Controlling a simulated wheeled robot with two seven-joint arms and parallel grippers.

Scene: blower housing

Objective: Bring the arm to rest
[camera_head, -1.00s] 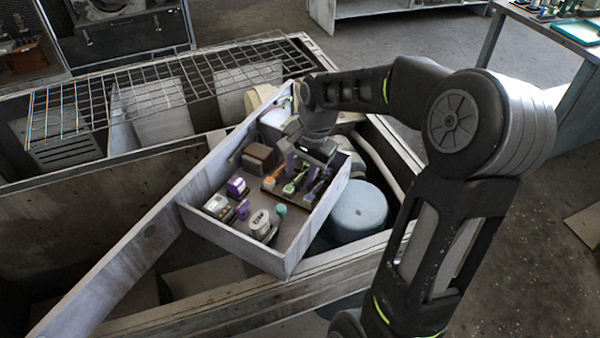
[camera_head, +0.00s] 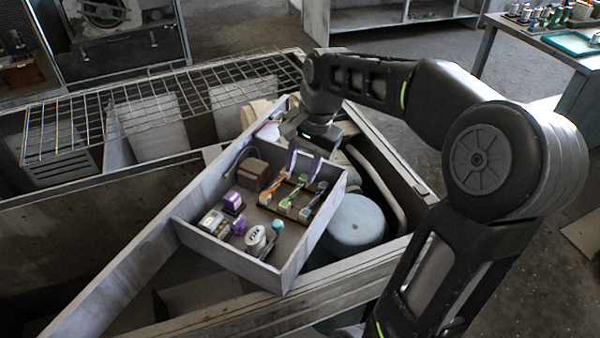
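My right arm comes in from the right and reaches over the wooden box (camera_head: 232,259). My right gripper (camera_head: 302,138) hangs at the far end of the box, above and behind the tools in it. Its fingers are too small and dark to tell whether they are open or shut. My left gripper is not in view. In the box is a rack with several tools, with orange, green and purple parts (camera_head: 297,195). A brown block (camera_head: 252,174), a purple-topped item (camera_head: 233,202) and a round white gauge-like part (camera_head: 255,238) also lie there.
The box rests across a large open housing with a wire grid (camera_head: 150,95) at its far left. A blue-grey cylinder (camera_head: 356,222) stands right of the box. A table with a green tray (camera_head: 573,43) is at the back right. Open floor (camera_head: 240,25) shows behind.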

